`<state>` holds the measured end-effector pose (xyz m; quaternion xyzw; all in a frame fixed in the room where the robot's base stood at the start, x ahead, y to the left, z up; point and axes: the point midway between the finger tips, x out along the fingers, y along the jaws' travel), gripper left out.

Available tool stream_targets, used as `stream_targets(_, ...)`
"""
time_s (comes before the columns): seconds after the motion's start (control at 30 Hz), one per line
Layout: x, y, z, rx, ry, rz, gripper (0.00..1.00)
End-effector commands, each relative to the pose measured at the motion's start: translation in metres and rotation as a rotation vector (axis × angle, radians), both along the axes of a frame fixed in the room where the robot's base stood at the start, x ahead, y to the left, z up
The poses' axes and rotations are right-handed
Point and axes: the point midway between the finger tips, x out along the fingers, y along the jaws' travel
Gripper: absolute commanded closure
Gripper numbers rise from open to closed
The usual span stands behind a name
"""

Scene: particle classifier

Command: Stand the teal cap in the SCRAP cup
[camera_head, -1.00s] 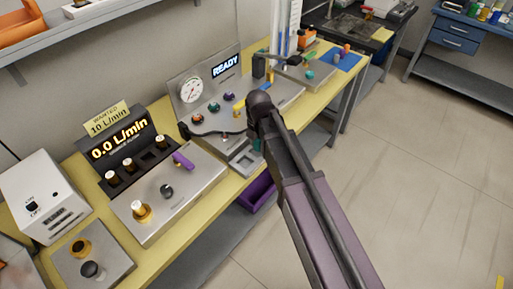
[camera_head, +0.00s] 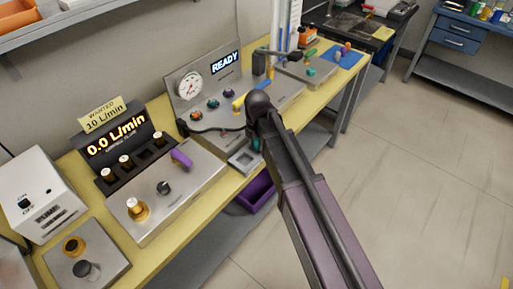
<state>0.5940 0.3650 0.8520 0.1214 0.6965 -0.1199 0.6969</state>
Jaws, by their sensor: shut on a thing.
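My arm comes in from the lower right and ends over the bench near the middle of the view. My gripper (camera_head: 252,135) points down there and is mostly hidden behind the arm. It is shut on the teal cap (camera_head: 257,145), of which only a small strip shows at the arm's left edge. The cap is close to a small grey square tray (camera_head: 243,159) at the bench's front edge; I cannot tell whether they touch. No SCRAP label is readable, so I cannot tell which thing is the SCRAP cup.
A gauge panel with a READY display (camera_head: 225,62) stands behind. A flow console (camera_head: 170,205) reading 0.0 L/min and a white switch box (camera_head: 42,195) are to the left. Another teal piece (camera_head: 310,72) sits on the back right panel. A purple bin (camera_head: 257,193) is below the bench.

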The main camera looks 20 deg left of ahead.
Motion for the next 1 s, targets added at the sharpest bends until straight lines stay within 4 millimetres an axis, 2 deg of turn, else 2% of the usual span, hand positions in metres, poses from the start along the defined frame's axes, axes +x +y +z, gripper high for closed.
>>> stream_targets(0.03, 0.0, 0.0, -0.005, 0.0, 0.0, 0.0, 0.96)
stream_targets(0.43, 0.0, 0.0, -0.005, 0.0, 0.0, 0.001, 0.96)
stream_targets(0.83, -0.001, 0.0, -0.015, 0.0, 0.001, 0.002, 0.94)
stream_targets(0.87, -0.001, 0.0, -0.015, 0.0, 0.001, 0.002, 0.99)
stream_targets(1.0, -0.002, 0.0, -0.019, 0.001, 0.003, 0.002, 1.0)
